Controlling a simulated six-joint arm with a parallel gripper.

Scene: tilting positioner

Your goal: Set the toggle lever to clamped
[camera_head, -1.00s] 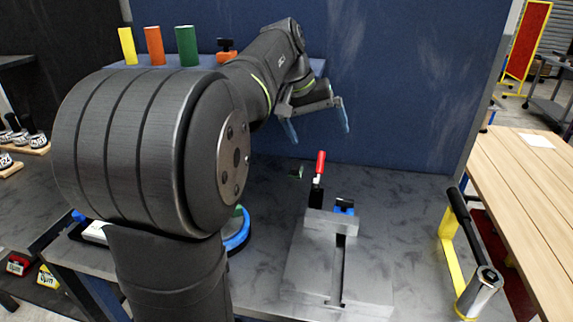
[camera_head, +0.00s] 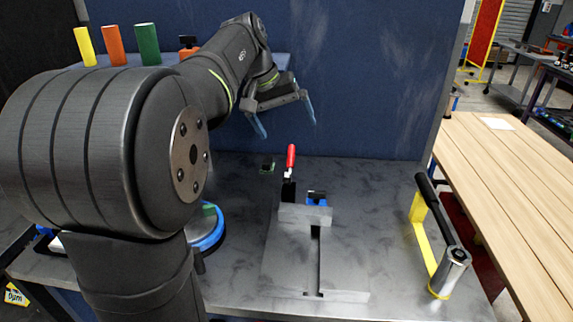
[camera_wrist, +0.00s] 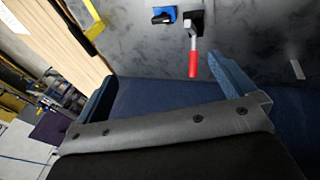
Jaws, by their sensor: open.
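The toggle lever (camera_head: 291,158) has a red handle standing nearly upright on a black base, at the back of the grey slotted block (camera_head: 290,255). In the wrist view the red lever (camera_wrist: 193,62) shows beyond the fingers, nearer the right one. A small blue part with a black top (camera_head: 316,198) sits just right of the lever's base. My gripper (camera_head: 284,122) is open and empty, above and behind the lever, with its blue fingers pointing down. The fingers do not touch the lever. Both fingers also show in the wrist view (camera_wrist: 165,88).
A crank handle on a yellow bracket (camera_head: 424,250) stands at the right. A round blue-rimmed device (camera_head: 210,242) is at the left, partly behind my arm. A blue wall (camera_head: 370,80) closes the rear.

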